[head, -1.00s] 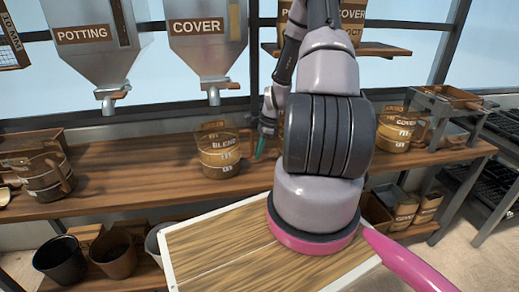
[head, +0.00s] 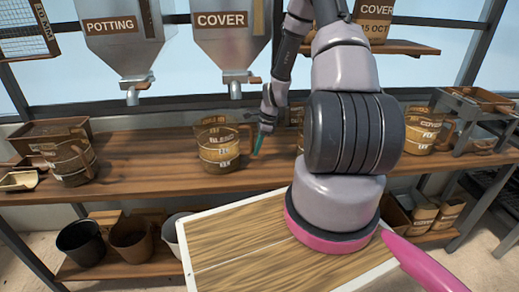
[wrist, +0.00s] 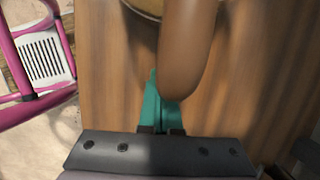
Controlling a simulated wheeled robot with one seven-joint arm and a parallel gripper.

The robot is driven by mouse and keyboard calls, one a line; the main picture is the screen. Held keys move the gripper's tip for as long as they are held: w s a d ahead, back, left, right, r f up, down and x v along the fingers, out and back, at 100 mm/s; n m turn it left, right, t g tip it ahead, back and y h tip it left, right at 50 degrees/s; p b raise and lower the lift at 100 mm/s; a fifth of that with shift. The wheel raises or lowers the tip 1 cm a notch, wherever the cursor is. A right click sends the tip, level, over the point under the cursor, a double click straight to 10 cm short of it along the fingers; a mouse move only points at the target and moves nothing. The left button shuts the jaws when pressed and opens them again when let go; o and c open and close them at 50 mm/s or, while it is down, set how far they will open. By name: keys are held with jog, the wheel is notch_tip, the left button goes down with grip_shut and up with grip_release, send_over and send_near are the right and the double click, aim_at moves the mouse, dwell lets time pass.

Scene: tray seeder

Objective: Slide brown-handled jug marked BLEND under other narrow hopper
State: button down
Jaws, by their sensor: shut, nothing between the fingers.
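The jug marked BLEND (head: 218,150) stands upright on the wooden bench, with its brown handle on the right. It sits in front of the COVER hopper (head: 228,48), a little left of that hopper's spout (head: 236,88). The POTTING hopper (head: 118,48) hangs to the left, its spout (head: 132,95) well left of the jug. My gripper (head: 257,146) is shut and empty, its teal fingers just right of the jug. In the wrist view the brown handle (wrist: 187,50) lies over the teal fingertips (wrist: 158,98); I cannot tell whether they touch.
Another jug (head: 72,163) and a scoop (head: 20,180) stand at the bench's left. A jug marked COVER (head: 422,135) stands at the right by a small stand. The bench between the BLEND jug and the left jug is clear. A white-edged tabletop (head: 260,240) is in front.

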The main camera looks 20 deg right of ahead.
aim_at(239, 151)
jog(key=shift+s+d+r+y, duration=0.55)
jog(key=shift+d+r+y, duration=0.85)
jog(key=shift+d+r, duration=1.7)
jog(key=shift+t, duration=0.4)
jog(key=x, duration=0.3)
jog(key=a+x, duration=0.1)
jog(key=x, duration=0.5)
jog(key=shift+a+r, duration=0.25)
jog(key=a, duration=0.2)
jog(key=w+a, duration=0.1)
jog(key=a, duration=0.1)
jog(key=w+a, duration=0.1)
jog(key=a, duration=0.1)
jog(key=shift+a, duration=0.4)
